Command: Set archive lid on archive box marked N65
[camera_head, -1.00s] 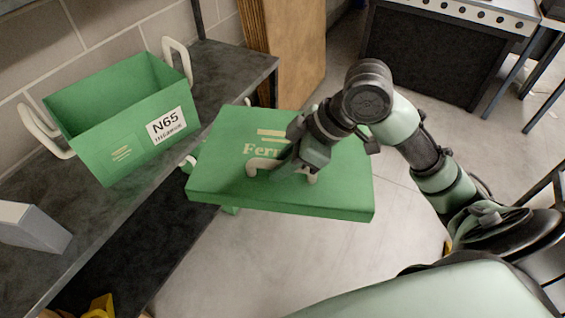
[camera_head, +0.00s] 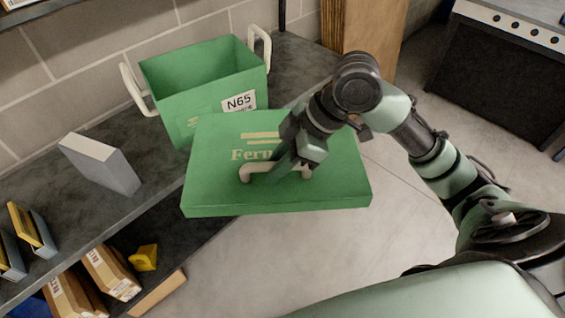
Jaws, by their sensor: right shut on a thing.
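The archive box marked N65 (camera_head: 205,88) is green and open at the top, with cream handles at both ends. It stands on the dark shelf near the wall. The green archive lid (camera_head: 213,180) is held level in front of the box, past the shelf's front edge, and covers the lower right part of the box in the picture. My right gripper (camera_head: 292,168) is shut on the lid's cream handle. Whether the lid touches the box cannot be told. My left gripper is not in view.
A grey-white box (camera_head: 100,162) stands on the shelf left of the archive box. Folders (camera_head: 32,230) stand farther left. Cardboard boxes (camera_head: 110,272) and a yellow object (camera_head: 143,257) are on the lower shelf. A wooden board (camera_head: 372,25) stands behind. The floor at centre right is clear.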

